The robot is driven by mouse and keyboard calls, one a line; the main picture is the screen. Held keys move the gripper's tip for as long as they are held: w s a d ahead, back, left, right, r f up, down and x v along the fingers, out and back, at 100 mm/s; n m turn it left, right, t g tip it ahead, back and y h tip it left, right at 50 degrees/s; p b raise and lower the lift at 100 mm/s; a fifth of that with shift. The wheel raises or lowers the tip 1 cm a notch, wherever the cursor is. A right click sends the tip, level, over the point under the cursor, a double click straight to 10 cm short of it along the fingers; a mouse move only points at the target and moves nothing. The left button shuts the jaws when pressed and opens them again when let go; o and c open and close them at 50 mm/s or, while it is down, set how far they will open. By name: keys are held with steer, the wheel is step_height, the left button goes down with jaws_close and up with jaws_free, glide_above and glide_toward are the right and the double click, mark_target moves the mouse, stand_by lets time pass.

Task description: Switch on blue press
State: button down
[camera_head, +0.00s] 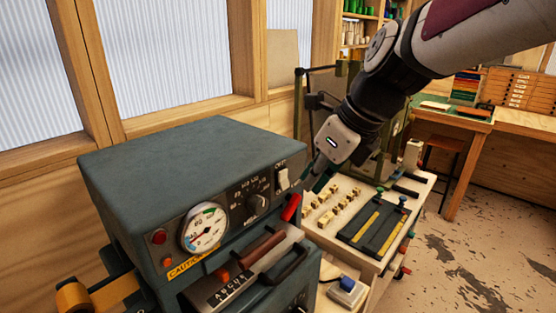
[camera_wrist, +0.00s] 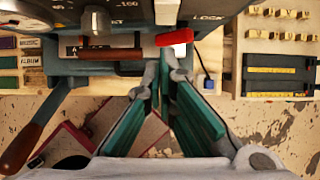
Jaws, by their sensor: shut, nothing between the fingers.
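The blue-grey press (camera_head: 190,160) stands at the left in the head view, with a round gauge (camera_head: 204,228) and a black dial (camera_head: 256,203) on its front. A pale switch (camera_head: 283,178) sits at the right end of the panel, under a label that seems to read OFF. It also shows at the top of the wrist view (camera_wrist: 166,12). I cannot tell its setting. My gripper (camera_head: 312,180) is shut and empty, just right of the switch. In the wrist view its green-padded fingers (camera_wrist: 168,74) converge below the switch; contact is not visible.
A red-ended lever (camera_head: 291,207) sits just below the switch, close to my fingers. A dark handle (camera_head: 290,268) and lettered plate (camera_head: 228,293) are lower. A wooden bench (camera_head: 330,235) with letter blocks and a dark tray (camera_head: 375,228) stands to the right.

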steer(key=v, duration=0.9)
steer(key=shift+w+a+r, duration=0.2)
steer(key=shift+a+r, duration=0.05)
steer(key=shift+r, duration=0.3)
